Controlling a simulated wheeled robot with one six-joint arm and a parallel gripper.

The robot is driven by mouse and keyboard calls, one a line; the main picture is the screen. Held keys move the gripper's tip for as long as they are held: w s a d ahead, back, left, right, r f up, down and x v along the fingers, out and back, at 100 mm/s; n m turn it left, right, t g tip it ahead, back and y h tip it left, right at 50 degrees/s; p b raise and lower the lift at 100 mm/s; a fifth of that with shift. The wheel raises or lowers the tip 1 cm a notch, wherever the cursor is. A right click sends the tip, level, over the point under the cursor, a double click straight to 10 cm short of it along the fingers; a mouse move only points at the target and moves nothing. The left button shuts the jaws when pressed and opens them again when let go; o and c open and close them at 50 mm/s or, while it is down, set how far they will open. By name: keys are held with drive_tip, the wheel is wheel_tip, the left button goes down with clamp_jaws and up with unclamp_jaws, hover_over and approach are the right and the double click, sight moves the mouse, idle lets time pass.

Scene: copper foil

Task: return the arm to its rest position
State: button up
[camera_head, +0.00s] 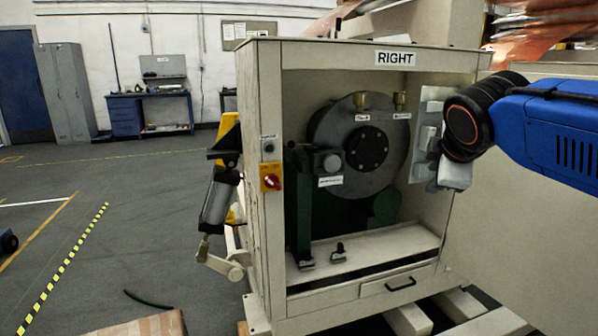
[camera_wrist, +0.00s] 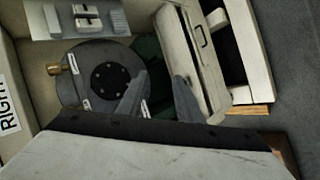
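My blue arm reaches in from the right edge of the head view, with its dark round wrist joint in front of the right side of the cabinet marked RIGHT (camera_head: 262,180). In the wrist view my gripper (camera_wrist: 160,82) shows two grey fingers standing apart with nothing between them. It is open and empty. The fingers appear over the cabinet's lower opening, near the round grey disc (camera_wrist: 98,76) and the drawer front (camera_wrist: 190,50). In the head view the gripper's fingers cannot be made out clearly beside the wrist joint.
The cabinet holds the grey disc (camera_head: 375,150), a dark green bracket (camera_head: 300,200) and a drawer with a black handle (camera_head: 400,284). A red switch (camera_head: 271,182) and a cylinder (camera_head: 217,203) are on its left side. Pale beams (camera_head: 462,306) lie in front. Open floor (camera_head: 120,220) lies left.

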drive_tip(key=s+f+m+g+y, duration=0.2)
drive_tip(key=s+f+m+g, duration=0.3)
drive_tip(key=s+f+m, duration=0.9)
drive_tip(key=s+f, duration=0.7)
drive_tip(key=f, duration=0.4)
drive_tip(key=shift+s, duration=0.2)
drive_tip(key=shift+a, duration=0.1)
